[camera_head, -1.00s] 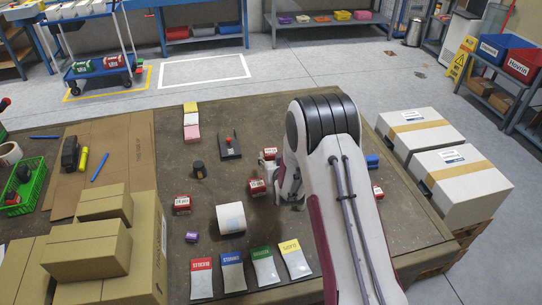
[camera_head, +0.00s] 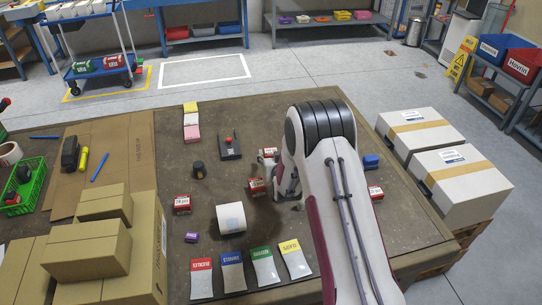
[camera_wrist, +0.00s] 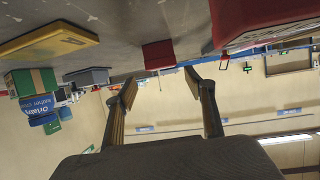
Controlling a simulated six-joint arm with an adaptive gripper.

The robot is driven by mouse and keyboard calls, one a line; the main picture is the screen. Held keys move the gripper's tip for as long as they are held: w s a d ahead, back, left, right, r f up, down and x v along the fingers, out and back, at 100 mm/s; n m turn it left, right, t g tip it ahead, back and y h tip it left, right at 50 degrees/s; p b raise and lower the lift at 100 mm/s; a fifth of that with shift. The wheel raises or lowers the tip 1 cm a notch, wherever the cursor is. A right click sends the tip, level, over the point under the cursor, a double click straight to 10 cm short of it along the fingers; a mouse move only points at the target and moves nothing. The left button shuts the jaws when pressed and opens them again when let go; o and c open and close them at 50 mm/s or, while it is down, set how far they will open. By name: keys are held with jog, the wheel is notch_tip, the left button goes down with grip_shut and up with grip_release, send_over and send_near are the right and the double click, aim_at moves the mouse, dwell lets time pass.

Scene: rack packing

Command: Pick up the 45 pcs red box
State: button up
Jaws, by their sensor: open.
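Several small red boxes with white labels stand on the brown table: one at left (camera_head: 182,204), one in the middle (camera_head: 257,187), one behind it (camera_head: 267,155), and one right of my arm (camera_head: 375,193), partly hidden. Their labels are too small to read surely, so I cannot tell which is the 45 pcs box. My gripper (camera_wrist: 152,84) is open and empty in the wrist view. There, a red box (camera_wrist: 158,55) shows beyond the fingertips, between them and apart from them. A larger-looking red box (camera_wrist: 262,18) is close at upper right. My arm mostly hides the gripper in the head view.
A white roll (camera_head: 231,218), a small purple box (camera_head: 191,237) and a dark knob (camera_head: 199,170) stand near the red boxes. Colored packets (camera_head: 232,271) line the front edge. Brown cartons (camera_head: 88,250) fill the left front. A blue box (camera_head: 371,161) lies at right.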

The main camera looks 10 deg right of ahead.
aim_at(271, 152)
jog(key=shift+w+a+f, duration=0.1)
jog(key=shift+w+f, duration=0.45)
jog(key=shift+w, duration=0.15)
jog(key=shift+w+a+f, duration=0.1)
jog(key=shift+w+f, duration=0.4)
jog(key=shift+w, duration=0.2)
jog(key=shift+x, duration=0.9)
jog(key=c, duration=1.2)
